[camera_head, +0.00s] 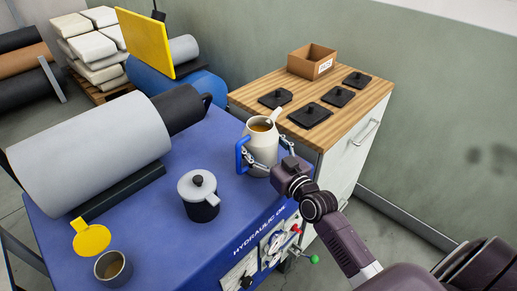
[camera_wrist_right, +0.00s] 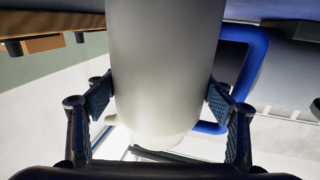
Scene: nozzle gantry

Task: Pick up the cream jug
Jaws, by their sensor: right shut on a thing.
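The cream jug (camera_head: 262,148) is pale, with a blue handle on its left and brown liquid inside. It stands roughly upright at the right end of the blue machine top, and I cannot tell if its base touches. My right gripper (camera_head: 266,160) comes from the lower right and is shut on the jug's body. In the right wrist view the fingers (camera_wrist_right: 160,100) press on both sides of the pale jug body (camera_wrist_right: 165,65), with the blue handle (camera_wrist_right: 250,75) to the right. My left gripper is not in view.
A large grey roller (camera_head: 90,155) lies behind. A wooden-topped cabinet (camera_head: 345,115) holds black plates and a cardboard box (camera_head: 312,62).

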